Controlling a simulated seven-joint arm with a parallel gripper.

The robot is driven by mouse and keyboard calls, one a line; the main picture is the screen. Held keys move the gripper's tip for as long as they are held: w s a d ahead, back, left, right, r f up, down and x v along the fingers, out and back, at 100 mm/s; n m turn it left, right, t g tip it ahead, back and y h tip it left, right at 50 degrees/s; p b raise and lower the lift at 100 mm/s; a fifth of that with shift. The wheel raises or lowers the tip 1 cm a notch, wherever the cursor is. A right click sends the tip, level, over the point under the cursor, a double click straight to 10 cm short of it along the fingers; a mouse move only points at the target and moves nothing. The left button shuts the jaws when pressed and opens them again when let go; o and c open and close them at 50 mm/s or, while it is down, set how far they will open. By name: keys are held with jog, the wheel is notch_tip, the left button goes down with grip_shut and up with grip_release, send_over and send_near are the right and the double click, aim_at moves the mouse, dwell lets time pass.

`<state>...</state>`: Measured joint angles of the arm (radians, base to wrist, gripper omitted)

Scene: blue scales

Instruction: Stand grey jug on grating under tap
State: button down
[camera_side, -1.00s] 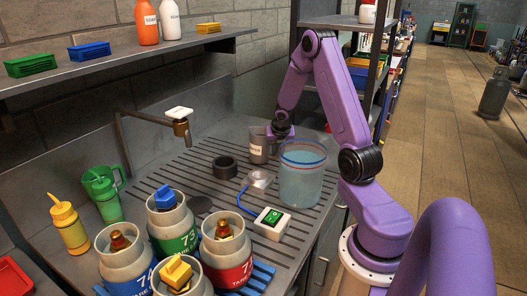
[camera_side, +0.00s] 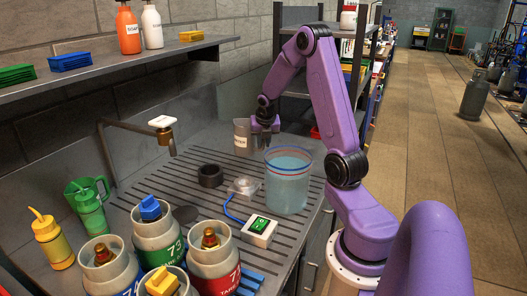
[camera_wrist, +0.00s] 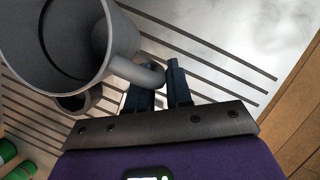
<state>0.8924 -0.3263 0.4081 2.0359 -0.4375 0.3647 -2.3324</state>
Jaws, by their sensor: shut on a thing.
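The grey jug (camera_side: 242,138), with a pale label, is upright behind the clear tub in the side view. My gripper (camera_side: 265,124) is at its right side. In the wrist view the open-topped jug (camera_wrist: 70,45) fills the upper left, and its handle (camera_wrist: 140,72) reaches between the fingers of my gripper (camera_wrist: 158,88), shut on it. The jug appears raised a little above the surface. The tap (camera_side: 165,135), with a white top, is on a bent pipe at the left. The slotted grating (camera_side: 185,205) lies below it.
A clear tub of bluish liquid (camera_side: 288,188) stands right of a black ring (camera_side: 210,176) and a small clear dish (camera_side: 243,186). Grey canisters (camera_side: 157,242), a green jug (camera_side: 90,205) and a yellow bottle (camera_side: 52,240) crowd the front left.

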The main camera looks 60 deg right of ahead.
jog(key=w+a+r+n, duration=0.1)
jog(key=w+a+r, duration=0.1)
jog(key=a, duration=1.4)
jog(key=w+a+r, duration=0.2)
jog(key=a, duration=1.4)
jog(key=shift+f, duration=5.1)
jog(key=c, duration=1)
grip_release()
jog(key=shift+f, duration=0.1)
jog(key=shift+c, duration=0.2)
